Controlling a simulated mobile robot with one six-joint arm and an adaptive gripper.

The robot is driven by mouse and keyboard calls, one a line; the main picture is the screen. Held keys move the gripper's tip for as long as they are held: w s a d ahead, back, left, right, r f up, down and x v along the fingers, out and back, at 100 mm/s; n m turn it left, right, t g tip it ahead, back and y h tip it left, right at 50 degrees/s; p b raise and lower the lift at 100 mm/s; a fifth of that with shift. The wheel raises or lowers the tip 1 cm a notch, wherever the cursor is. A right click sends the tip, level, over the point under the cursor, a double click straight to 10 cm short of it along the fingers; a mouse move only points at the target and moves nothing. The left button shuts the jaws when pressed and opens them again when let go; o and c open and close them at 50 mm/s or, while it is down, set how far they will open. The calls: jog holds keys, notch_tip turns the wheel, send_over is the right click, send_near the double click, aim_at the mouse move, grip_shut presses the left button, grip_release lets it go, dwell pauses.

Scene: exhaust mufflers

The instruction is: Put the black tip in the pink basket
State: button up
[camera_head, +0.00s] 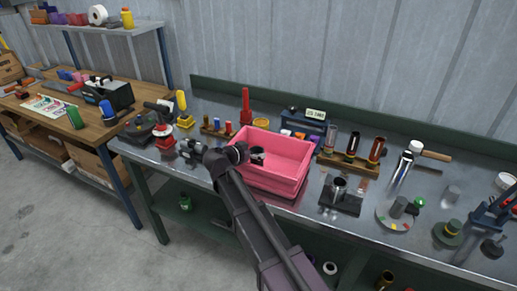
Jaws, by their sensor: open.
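The pink basket (290,155) stands on the metal bench, right of my wrist. A dark cylinder with a pale rim (258,157) shows inside it at the left, partly behind my arm; it looks like a tip, but I cannot be sure it is the black one. A wooden rack (348,168) right of the basket holds upright tube-like tips, with a dark one (352,146) in the middle. My gripper (185,149) is left of the basket, open, small in view and with no held thing visible. My arm hides the basket's front left corner.
A red-based device (165,141) stands close to my gripper. A dark fixture with a metal cup (339,190) stands right of the basket. A white-and-black bottle (404,165), a round gauge (394,218) and several small parts crowd the bench's right side.

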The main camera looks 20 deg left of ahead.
jog(key=p+v, duration=0.3)
jog(key=v, duration=0.6)
jog(key=shift+s, duration=0.15)
